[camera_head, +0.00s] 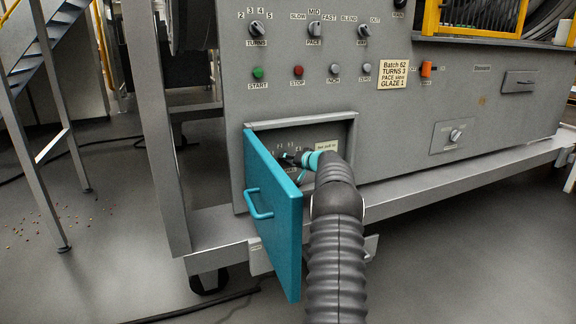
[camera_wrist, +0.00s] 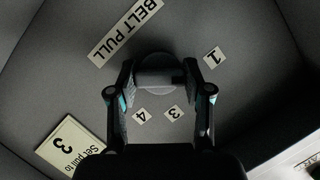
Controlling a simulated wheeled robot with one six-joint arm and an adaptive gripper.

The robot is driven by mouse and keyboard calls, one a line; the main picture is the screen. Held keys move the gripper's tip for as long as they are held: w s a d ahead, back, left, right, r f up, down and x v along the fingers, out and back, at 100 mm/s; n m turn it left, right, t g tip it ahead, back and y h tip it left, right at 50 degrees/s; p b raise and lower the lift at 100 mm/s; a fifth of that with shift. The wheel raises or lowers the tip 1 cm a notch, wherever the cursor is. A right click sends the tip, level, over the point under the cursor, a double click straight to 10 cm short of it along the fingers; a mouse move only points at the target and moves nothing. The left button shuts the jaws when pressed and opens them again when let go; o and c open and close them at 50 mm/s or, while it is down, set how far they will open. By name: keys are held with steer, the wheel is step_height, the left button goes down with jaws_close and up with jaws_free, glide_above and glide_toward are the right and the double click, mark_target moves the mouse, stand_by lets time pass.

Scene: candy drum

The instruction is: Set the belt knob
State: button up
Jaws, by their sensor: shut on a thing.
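My gripper (camera_wrist: 158,82) is shut on the bar, one finger at each end. Number labels 1 (camera_wrist: 213,58), 3 (camera_wrist: 173,112) and 4 (camera_wrist: 141,116) sit around the knob. I cannot tell which number it points to. A card (camera_wrist: 68,145) reads "Set pull to 3".
The teal door (camera_head: 272,215) stands open left of my arm. The recess walls (camera_head: 349,135) are close around my gripper. Above are several panel knobs, buttons and a "Batch 62" card (camera_head: 393,75). A metal ledge (camera_head: 430,188) runs below the panel.

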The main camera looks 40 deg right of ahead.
steer(key=m+b, duration=0.1)
steer(key=m+y+b, duration=0.1)
steer(key=shift+f+t+b, duration=0.3)
steer(key=shift+t+b, duration=0.05)
steer(key=shift+t, duration=0.05)
steer(key=m+t+y+b, duration=0.1)
steer(key=m+b, duration=0.2)
steer(key=shift+d+m, duration=0.1)
steer(key=shift+m, duration=0.2)
steer(key=m+t+b, duration=0.1)
steer(key=m+b, duration=0.2)
steer(key=shift+t+y, duration=0.3)
steer(key=shift+r+m+t+b, duration=0.1)
steer(key=shift+m+t+b, duration=0.65)
steer(key=shift+m, duration=0.85)
steer(key=o, duration=1.2)
steer(key=shift+c, duration=0.2)
steer(key=shift+s, duration=0.1)
